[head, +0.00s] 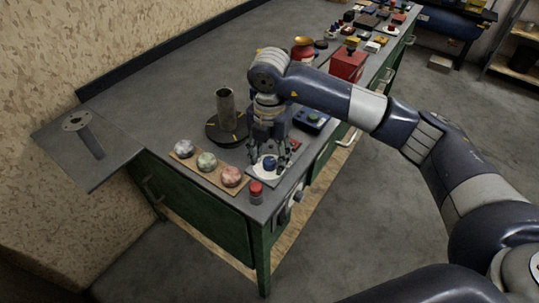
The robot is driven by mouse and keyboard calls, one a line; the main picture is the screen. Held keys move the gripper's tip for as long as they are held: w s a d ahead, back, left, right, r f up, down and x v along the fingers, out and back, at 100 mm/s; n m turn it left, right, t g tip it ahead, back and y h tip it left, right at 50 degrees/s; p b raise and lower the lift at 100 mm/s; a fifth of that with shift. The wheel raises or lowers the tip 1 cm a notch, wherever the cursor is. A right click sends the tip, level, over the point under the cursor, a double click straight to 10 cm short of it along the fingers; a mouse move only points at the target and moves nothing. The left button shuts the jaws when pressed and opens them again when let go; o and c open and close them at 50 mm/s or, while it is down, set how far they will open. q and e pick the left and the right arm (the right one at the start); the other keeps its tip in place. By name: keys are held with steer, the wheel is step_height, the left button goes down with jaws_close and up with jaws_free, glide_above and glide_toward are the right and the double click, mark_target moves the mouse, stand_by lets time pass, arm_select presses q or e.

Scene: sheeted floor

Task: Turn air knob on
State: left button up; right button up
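A blue knob (270,164) sits on a white round plate (260,173) near the front right corner of the green workbench's grey top. I take it for the air knob; no label is readable. My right gripper (270,157) points down over it from above, its fingers spread apart around the knob. I cannot tell whether any finger touches the knob. The fingers hide part of the plate. My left gripper is not in view.
A board with several marbled balls (207,162) lies left of the knob, and a red-capped cylinder (256,192) stands in front. A dark upright cylinder (226,107) on a round base stands behind left. A red box (348,63) and clutter line the bench's right side. The left-middle top is clear.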

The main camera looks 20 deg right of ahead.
mark_target(269, 161)
step_height(269, 161, up, 12)
stand_by(0.6)
stand_by(0.4)
